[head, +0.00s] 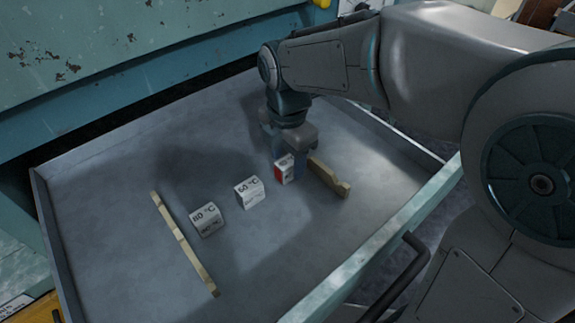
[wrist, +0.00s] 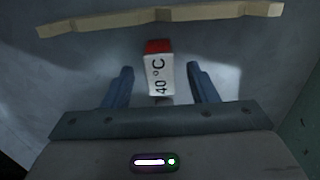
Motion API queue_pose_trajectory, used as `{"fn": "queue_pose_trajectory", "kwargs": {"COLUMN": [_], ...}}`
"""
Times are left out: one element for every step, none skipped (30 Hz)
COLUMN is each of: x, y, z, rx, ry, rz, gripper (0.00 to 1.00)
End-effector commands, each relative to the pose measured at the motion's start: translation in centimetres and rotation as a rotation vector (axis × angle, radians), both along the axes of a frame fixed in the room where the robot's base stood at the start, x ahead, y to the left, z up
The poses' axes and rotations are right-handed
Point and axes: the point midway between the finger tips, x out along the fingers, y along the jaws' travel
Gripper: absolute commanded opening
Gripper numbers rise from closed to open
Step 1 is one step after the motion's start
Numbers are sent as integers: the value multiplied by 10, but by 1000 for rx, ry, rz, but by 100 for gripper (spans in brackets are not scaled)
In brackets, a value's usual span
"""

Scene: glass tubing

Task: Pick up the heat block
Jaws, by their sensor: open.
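Three small blocks stand in a row in the open metal drawer (head: 110,245). The block with the red part (head: 284,170) is at the right of the row; in the wrist view this block (wrist: 159,72) reads "40 °C" and has a red end. The white block marked 60 °C (head: 249,192) is in the middle. The greyer block marked 80 °C (head: 206,219) is at the left. My gripper (wrist: 160,80) is open, with its two blue fingers on either side of the 40 °C block and visible gaps between. In the head view, the gripper partly hides that block's upper side.
A wooden strip (head: 328,177) lies just right of the 40 °C block and shows beyond it in the wrist view (wrist: 160,15). Another wooden strip (head: 183,243) lies left of the 80 °C block. Drawer walls surround the floor, which is clear at the left.

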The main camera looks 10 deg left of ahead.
Motion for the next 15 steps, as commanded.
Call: {"fn": "queue_pose_trajectory", "kwargs": {"x": [-1, -1, 0, 0, 0, 0, 0, 0, 0, 0, 0, 0, 0, 0, 0], "y": [-1, -1, 0, 0, 0, 0, 0, 0, 0, 0, 0, 0, 0, 0, 0], "z": [-7, -12, -16, -19, -21, -22, -23, -24, -24, -24, -24, -24, -24, -24, -24], "rx": [-2, -3, -2, -1, -1, 0, 0, 0, 1, 1, 1, 1, 1, 0, 0], "ry": [3, 4, 3, 2, 2, 1, 0, 0, -1, -1, -1, -1, -1, 0, 0], "rz": [0, 0, 0, 0, 0, 0, 0, 0, 0, 0, 0, 0, 0, 0, 0], "gripper": [53, 53, 53, 53, 53, 53, 53, 53, 53, 53, 53, 53, 53, 44, 33]}}
